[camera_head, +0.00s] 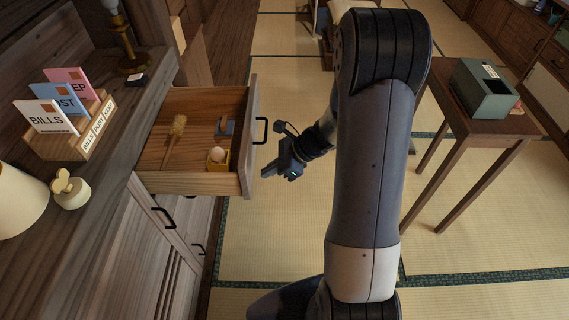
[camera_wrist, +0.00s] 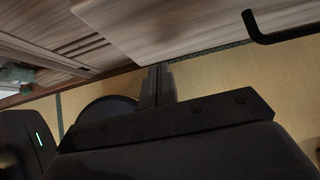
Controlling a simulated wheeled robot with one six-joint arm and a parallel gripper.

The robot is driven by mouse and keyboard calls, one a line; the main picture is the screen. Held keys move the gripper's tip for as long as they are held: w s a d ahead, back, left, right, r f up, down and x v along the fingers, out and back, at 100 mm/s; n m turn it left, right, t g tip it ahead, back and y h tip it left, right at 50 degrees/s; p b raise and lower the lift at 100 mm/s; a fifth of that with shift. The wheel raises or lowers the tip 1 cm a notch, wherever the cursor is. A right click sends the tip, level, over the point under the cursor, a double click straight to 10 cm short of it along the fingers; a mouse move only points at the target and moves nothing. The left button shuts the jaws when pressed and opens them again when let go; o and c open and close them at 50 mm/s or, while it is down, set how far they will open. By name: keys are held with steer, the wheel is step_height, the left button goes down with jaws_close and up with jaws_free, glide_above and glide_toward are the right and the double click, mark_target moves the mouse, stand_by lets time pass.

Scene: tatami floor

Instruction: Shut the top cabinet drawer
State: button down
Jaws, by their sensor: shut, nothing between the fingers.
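The top cabinet drawer (camera_head: 192,184) stands pulled out from the wooden cabinet (camera_head: 110,210) in the head view. Its front carries a black handle (camera_head: 261,131). Inside lie a brush-like wooden item, a small yellow box with a pale round thing, and a grey-blue item. My gripper (camera_head: 268,171) is shut and empty, just right of the drawer front, near its lower end and below the handle. In the wrist view my gripper (camera_wrist: 157,72) points toward a wooden panel, and the black handle (camera_wrist: 262,36) shows at upper right. Contact with the drawer cannot be told.
A letter holder (camera_head: 85,135), a lamp (camera_head: 18,200) and a small pale ornament (camera_head: 70,190) stand on the cabinet top. A side table (camera_head: 470,125) with a grey-green box (camera_head: 484,90) is at right.

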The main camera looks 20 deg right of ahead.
steer(key=shift+w+a, duration=0.2)
steer(key=shift+a, duration=0.4)
steer(key=shift+w+a, duration=0.15)
steer(key=shift+a, duration=0.45)
steer(key=w+a+p, duration=0.1)
steer(key=w+a, duration=0.2)
steer(key=a, duration=0.6)
steer(key=w+a+p, duration=0.1)
steer(key=w+a, duration=0.2)
steer(key=a, duration=0.6)
steer(key=w+a, duration=0.2)
steer(key=a, duration=0.7)
steer(key=shift+w+a+r+p, duration=0.1)
steer(key=shift+w+a+p, duration=0.1)
steer(key=shift+w+p, duration=0.2)
steer(key=shift+w+a+r, duration=0.1)
steer(key=shift+a, duration=0.1)
